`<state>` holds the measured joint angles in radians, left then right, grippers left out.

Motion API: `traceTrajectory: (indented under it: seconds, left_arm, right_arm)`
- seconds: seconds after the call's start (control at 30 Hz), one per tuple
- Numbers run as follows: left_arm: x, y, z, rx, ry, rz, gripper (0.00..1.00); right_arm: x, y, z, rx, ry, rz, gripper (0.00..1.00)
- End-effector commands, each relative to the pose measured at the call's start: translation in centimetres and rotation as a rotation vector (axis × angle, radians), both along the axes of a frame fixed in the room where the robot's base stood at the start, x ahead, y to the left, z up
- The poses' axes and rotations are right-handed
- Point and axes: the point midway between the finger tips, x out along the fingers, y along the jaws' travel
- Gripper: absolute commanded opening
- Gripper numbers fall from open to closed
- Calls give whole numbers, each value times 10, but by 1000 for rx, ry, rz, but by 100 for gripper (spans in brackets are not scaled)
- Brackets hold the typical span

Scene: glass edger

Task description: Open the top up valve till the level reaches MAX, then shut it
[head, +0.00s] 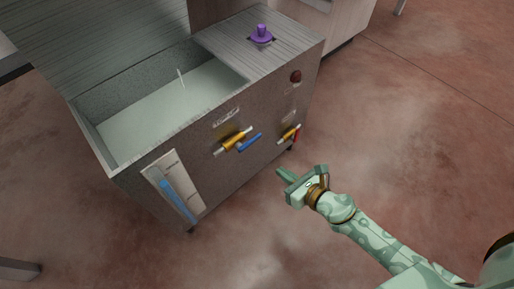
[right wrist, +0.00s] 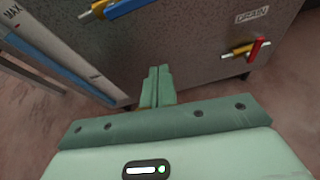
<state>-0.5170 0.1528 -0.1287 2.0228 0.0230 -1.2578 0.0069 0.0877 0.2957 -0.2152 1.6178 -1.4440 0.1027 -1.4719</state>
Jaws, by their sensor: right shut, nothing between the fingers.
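The top up valve (head: 233,140) is a yellow body on the tank's front, with a blue lever (head: 250,142) lying roughly along it. The lever also shows at the top of the right wrist view (right wrist: 128,8). The level gauge (head: 172,188) has a blue column that ends below the gauge's upper end. Its MAX label (right wrist: 13,18) shows in the right wrist view, but I cannot read the exact gap. My right gripper (head: 283,174) is shut and empty, in front of the tank and apart from both valves. My left gripper is out of view.
The drain valve (right wrist: 238,53), with a red lever (right wrist: 257,50) across its body, sits right of the top up valve. The open tank (head: 104,153) holds pale liquid, with a thin white streak (head: 181,78) above it. A purple knob (head: 262,35) stands on top. Floor in front is clear.

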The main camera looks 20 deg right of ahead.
Motion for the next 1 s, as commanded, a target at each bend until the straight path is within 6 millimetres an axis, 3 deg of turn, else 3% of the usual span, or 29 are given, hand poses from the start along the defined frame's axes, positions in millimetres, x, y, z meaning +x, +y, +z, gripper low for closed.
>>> traceTrajectory:
  seconds: [0.13,0.53,1.0]
  left_arm:
    - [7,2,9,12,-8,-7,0]
    - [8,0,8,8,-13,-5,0]
    - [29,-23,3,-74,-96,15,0]
  right_arm:
    - [9,5,12,-84,-62,58,0]
    - [17,7,9,-83,-61,55,0]
    - [101,38,-27,-79,-56,54,0]
